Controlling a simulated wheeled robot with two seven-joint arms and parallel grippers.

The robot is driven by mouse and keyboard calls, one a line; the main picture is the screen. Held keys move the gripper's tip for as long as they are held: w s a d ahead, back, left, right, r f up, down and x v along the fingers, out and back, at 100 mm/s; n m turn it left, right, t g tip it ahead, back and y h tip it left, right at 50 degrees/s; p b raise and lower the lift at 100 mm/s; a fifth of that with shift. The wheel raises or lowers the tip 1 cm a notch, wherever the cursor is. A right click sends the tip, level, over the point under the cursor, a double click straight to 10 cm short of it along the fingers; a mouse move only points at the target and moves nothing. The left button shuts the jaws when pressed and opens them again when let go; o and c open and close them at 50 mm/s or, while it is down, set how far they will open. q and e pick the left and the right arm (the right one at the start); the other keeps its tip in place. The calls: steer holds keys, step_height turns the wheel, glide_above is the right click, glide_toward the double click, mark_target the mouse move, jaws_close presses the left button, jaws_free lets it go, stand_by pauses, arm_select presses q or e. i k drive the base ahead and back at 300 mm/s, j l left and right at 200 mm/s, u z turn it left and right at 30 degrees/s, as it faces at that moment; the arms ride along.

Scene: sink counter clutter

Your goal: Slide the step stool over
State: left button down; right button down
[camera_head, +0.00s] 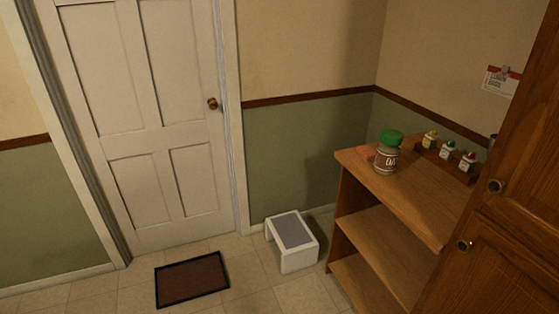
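The step stool (293,232) is white with a grey top pad. It stands upright on the tiled floor, close to the green wall and just left of the wooden shelf unit. A small gap of floor shows between the stool and the shelf. Neither of my grippers shows in the head view.
A wooden shelf unit (403,192) holds a green-lidded jar (387,153) and several small bottles in a rack (446,160). A dark doormat (192,279) lies before the closed white door (150,120). A brown cabinet (510,220) fills the right. Floor between mat and stool is clear.

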mark_target(299, 249)
steer(key=i+j, duration=0.35)
steer(key=i, duration=0.15)
steer(key=i+j+z, duration=0.1)
steer(key=i+j, duration=0.2)
steer(key=i, duration=0.25)
steer(key=i+j+z, duration=0.1)
steer(key=i+j, duration=0.3)
steer(key=i, duration=0.1)
